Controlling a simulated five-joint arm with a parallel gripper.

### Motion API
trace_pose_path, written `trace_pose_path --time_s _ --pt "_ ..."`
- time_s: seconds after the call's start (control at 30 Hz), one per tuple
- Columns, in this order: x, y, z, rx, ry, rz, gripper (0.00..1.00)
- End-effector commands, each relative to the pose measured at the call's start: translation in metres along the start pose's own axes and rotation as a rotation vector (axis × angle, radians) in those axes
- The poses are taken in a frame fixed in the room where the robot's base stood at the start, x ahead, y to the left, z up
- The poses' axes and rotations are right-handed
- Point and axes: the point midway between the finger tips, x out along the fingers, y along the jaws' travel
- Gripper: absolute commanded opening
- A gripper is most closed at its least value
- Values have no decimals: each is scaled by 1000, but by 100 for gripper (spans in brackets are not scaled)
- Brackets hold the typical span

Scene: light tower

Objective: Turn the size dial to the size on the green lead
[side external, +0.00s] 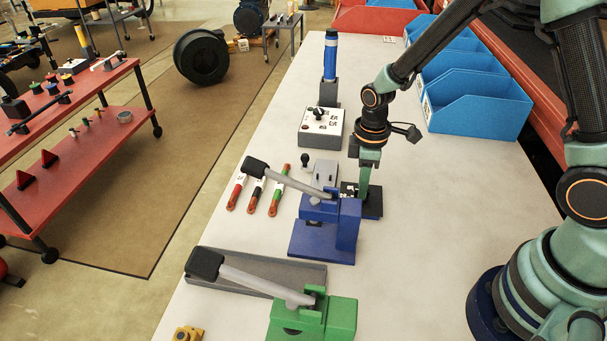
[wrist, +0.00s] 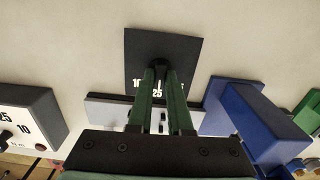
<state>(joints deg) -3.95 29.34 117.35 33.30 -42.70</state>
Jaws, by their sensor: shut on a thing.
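A dark square plate (side external: 371,207) with white numbers carries a dial knob. In the wrist view the plate (wrist: 188,45) shows a "25" and a partly covered number at its left; the rest is hidden by my fingers. My gripper (wrist: 161,72) is shut on the dark knob (wrist: 160,65), from above; in the side view my gripper (side external: 363,190) comes down onto the plate. The green lead (side external: 279,190) lies left of the blue press, beside a black lead (side external: 257,194) and a red lead (side external: 237,191). The leads' white labels are too small to read.
A blue lever press (side external: 347,225) stands close in front of the plate. A green lever press (side external: 340,316) and grey tray (side external: 300,272) are nearer. A white-topped box (side external: 320,122) with a knob and numbers and a small grey block (side external: 326,170) stand behind. Blue bins (side external: 475,105) line the right.

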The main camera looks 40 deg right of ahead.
Motion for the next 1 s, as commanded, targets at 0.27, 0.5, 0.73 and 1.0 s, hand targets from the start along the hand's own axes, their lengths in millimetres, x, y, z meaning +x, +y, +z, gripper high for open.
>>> trace_pose_path --time_s 0.27,0.5,0.73,1.0 --pt "0 0 0 263 -1 0 0" --pt "0 0 0 489 -1 0 0" --pt "0 0 0 681 -1 0 0" --pt "0 0 1 837 -1 0 0"
